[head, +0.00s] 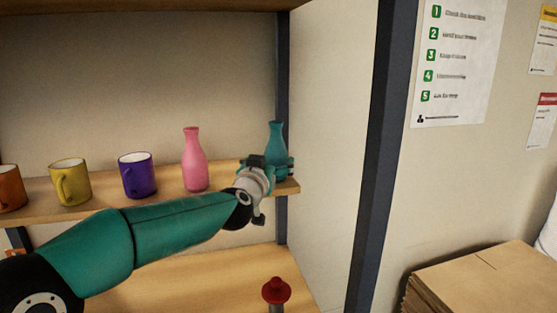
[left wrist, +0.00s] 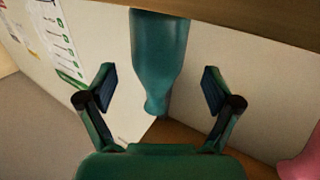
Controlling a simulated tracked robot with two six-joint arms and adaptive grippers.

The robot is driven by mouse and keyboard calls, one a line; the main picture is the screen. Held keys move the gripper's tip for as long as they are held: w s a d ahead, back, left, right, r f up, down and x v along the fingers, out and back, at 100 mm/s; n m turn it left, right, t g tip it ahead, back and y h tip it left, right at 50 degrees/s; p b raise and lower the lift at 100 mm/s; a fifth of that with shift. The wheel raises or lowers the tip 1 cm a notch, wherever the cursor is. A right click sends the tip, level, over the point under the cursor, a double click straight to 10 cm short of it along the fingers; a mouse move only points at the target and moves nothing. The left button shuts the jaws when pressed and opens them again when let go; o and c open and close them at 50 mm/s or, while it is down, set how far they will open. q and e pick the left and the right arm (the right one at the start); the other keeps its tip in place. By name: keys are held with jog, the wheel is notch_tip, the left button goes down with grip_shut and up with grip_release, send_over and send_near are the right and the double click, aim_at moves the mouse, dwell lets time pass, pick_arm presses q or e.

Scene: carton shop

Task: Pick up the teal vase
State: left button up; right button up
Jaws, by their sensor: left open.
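The teal vase (head: 276,138) stands upright at the right end of the upper shelf board, beside the dark post. My left gripper (head: 274,168) is at the vase and hides part of its lower body in the head view. In the left wrist view the vase (left wrist: 158,50) appears upside down between the two spread fingers of my left gripper (left wrist: 158,86). Gaps show on both sides of it, so the fingers are open and apart from it. My right gripper is in neither view.
A pink vase (head: 194,160) stands left of the teal one on the shelf board (head: 110,202). Further left are a purple mug (head: 137,177), a yellow mug (head: 70,182) and an orange mug (head: 10,188). A red-topped object (head: 276,290) stands below. Flat cartons (head: 480,283) lie at right.

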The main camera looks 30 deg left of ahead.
aim_at(276, 156)
pick_arm(q)
jog(key=p+x, duration=0.1)
jog(key=x, duration=0.4)
jog(key=shift+w+d, duration=0.1)
jog(key=shift+c, duration=0.2)
jog(key=c, duration=1.4)
